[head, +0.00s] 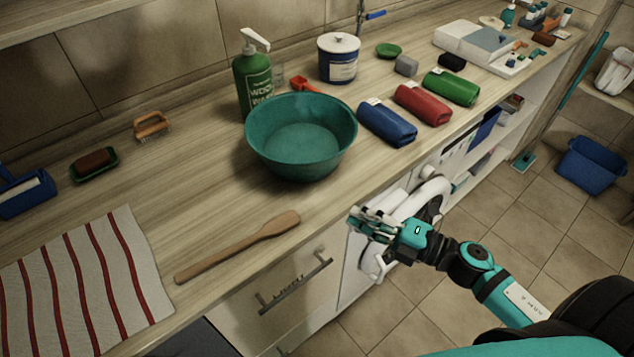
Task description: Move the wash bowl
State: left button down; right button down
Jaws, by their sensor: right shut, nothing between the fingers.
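The wash bowl (301,143) is a teal, empty, round bowl. It stands upright on the wooden counter near its front edge, in the middle of the head view. My right gripper (358,219) is in front of the counter edge, below and to the right of the bowl and apart from it. Its fingers are shut with nothing between them. My left gripper is not in the view.
A green soap bottle (252,77) and a red scoop (304,86) stand close behind the bowl. Rolled blue (387,123), red (423,104) and green (451,88) towels lie to its right. A wooden spatula (238,247) and a striped cloth (85,285) lie front left.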

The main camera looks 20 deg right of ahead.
aim_at(312, 172)
jog(key=p+x, duration=0.1)
jog(key=x, duration=0.3)
jog(key=p+x, duration=0.2)
jog(key=x, duration=0.3)
jog(key=shift+r, duration=0.25)
jog(key=w, duration=0.2)
jog(key=shift+w+d+f+p, duration=0.1)
jog(key=shift+w+p, duration=0.2)
jog(key=shift+w+d+f, duration=0.1)
jog(key=shift+w+f, duration=0.05)
jog(key=shift+w, duration=0.6)
jog(key=shift+w+d, duration=0.1)
jog(key=shift+w, duration=1.5)
jog(key=shift+s, duration=0.15)
